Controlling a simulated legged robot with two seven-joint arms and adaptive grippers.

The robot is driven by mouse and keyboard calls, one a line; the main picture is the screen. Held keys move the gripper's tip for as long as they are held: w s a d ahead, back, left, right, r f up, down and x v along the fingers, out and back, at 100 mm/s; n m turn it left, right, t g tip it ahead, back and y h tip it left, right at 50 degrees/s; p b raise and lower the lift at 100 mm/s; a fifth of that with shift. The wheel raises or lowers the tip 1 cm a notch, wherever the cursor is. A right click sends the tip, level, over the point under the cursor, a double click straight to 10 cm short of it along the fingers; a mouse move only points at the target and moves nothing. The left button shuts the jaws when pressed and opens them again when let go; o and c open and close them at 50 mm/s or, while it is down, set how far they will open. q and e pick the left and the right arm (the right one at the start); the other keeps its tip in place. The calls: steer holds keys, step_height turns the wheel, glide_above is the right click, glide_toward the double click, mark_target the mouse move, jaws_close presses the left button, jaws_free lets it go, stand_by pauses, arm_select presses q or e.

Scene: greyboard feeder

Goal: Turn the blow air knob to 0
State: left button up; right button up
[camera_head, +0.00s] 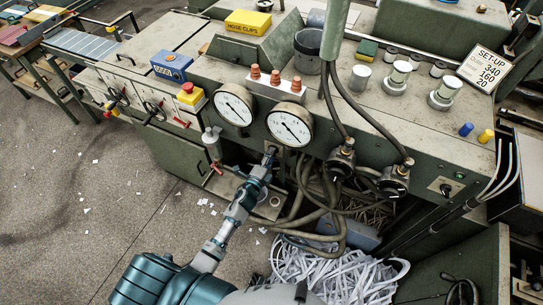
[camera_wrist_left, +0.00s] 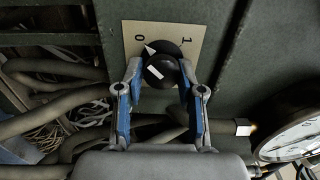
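The blow air knob (camera_wrist_left: 162,68) is black with white marks and sits on a cream plate (camera_wrist_left: 200,35) marked 0 and 1. In the left wrist view a white pointer mark lies at its upper left, on the side of the 0. My left gripper (camera_wrist_left: 161,72) has its two blue fingers on either side of the knob, apparently with small gaps. In the head view my left gripper (camera_head: 269,155) reaches the cabinet front below the two gauges and hides the knob. My right gripper is not in view.
Two round gauges (camera_head: 291,125) sit just above the gripper; one gauge (camera_wrist_left: 290,130) is close at right in the wrist view. Hoses (camera_head: 305,195) hang right of my arm. Black regulators (camera_head: 393,181) are further right. Paper strips (camera_head: 335,275) lie below. Open floor (camera_head: 110,215) is at left.

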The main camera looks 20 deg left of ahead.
arm_select(q)
steer(key=shift+o, duration=1.3)
steer(key=shift+a+f, duration=0.1)
steer(key=shift+a, duration=0.05)
steer(key=s, duration=1.2)
steer(key=shift+a, duration=0.45)
steer(key=shift+w, duration=0.1)
